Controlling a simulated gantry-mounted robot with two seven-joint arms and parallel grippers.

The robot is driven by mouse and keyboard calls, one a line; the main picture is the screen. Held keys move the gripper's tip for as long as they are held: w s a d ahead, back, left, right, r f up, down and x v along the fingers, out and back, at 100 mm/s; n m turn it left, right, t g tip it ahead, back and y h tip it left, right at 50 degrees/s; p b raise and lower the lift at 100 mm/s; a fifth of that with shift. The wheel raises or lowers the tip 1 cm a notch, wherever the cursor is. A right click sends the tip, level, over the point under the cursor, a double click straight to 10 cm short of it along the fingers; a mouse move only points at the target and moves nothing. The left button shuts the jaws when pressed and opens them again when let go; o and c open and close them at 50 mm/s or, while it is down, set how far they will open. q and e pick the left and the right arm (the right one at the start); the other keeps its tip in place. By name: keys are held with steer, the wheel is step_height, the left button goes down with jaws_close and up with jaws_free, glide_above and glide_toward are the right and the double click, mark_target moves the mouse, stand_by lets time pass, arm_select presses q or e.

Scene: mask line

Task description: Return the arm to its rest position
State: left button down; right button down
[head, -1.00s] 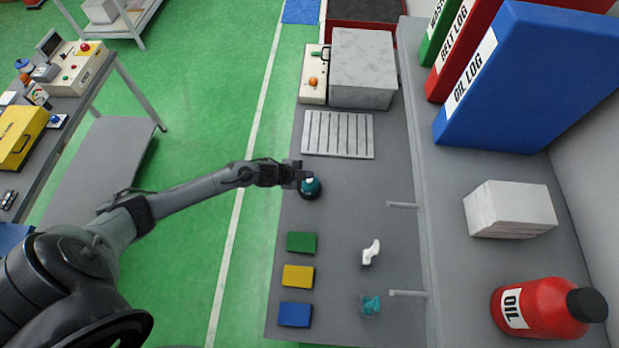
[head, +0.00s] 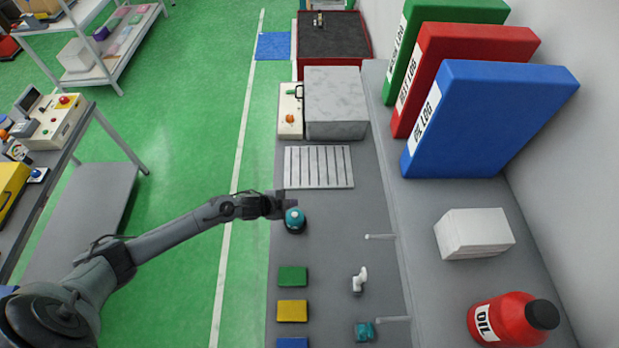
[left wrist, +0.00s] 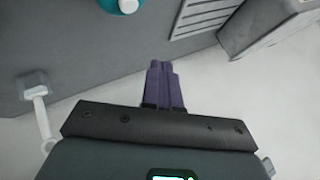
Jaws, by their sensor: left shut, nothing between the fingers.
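My left arm reaches in from the left in the head view. Its gripper (head: 289,203) is above the grey bench (head: 330,215), just beyond a round teal object with a pale top (head: 295,220) and overlapping its edge in the picture. In the left wrist view the two dark fingers (left wrist: 164,85) are together, with nothing between them. The teal object also shows at the top of that view (left wrist: 121,5), apart from the fingertips. My right gripper is not in view.
A slatted tray (head: 319,167), a grey block (head: 336,103) and a switch box (head: 290,112) stand farther back. Green (head: 293,276), yellow (head: 292,311) and blue (head: 292,343) pads line the near left. A white piece (head: 359,280) and pegs (head: 380,237) are right. Green floor (head: 190,180) is open.

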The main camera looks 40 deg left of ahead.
arm_select(q)
steer(key=s+d+f+g, duration=0.1)
steer(key=s+d+f, duration=0.4)
steer(key=s+f, duration=0.15)
steer(key=s+d+r+n+h, duration=0.25)
steer(key=s+d+r, duration=0.25)
steer(key=s+d, duration=0.5)
steer(key=s+a+r+n+g+y, duration=0.1)
steer(key=s+r+n, duration=0.3)
steer(key=r, duration=0.4)
steer(key=s+a+r+n+g+y, duration=0.2)
steer(key=s+r+n+g+y, duration=0.1)
steer(key=r, duration=0.5)
steer(key=shift+s+a+r+n+y, duration=0.15)
steer(key=shift+s+a+n+y, duration=0.05)
steer(key=shift+s+n+y, duration=0.4)
